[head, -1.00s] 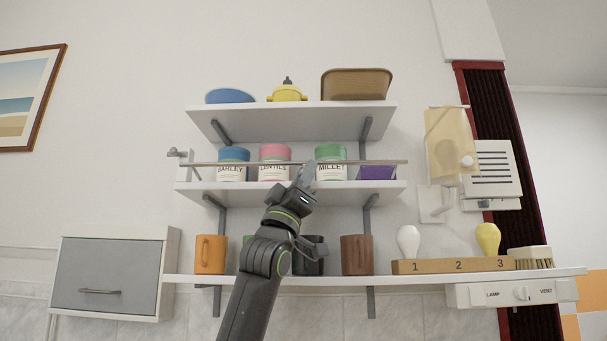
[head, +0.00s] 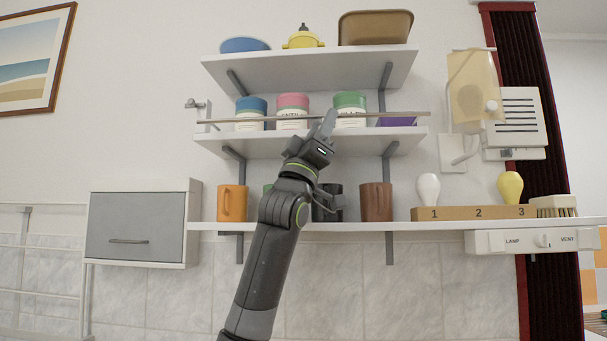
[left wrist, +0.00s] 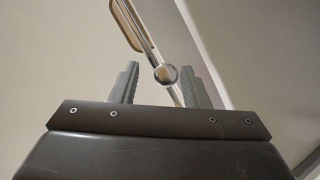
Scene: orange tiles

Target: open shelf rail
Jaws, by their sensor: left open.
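A thin metal shelf rail (head: 240,120) runs across the front of the middle shelf (head: 225,143), in front of the jars. A small grey fitting (head: 197,104) is on the wall at its left end. My left gripper (head: 328,123) is raised to the rail in front of the green-lidded jar (head: 351,102). In the left wrist view it is open (left wrist: 166,85). There a shiny rod with a round knob (left wrist: 165,73) shows between the fingers; contact cannot be told. My right gripper is not in view.
The middle shelf also holds a blue-lidded jar (head: 250,108), a pink-lidded jar (head: 293,106) and a purple container (head: 397,121). Mugs, including an orange one (head: 232,204), stand on the lower shelf (head: 400,226) near my arm. A grey cabinet (head: 140,225) hangs at left.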

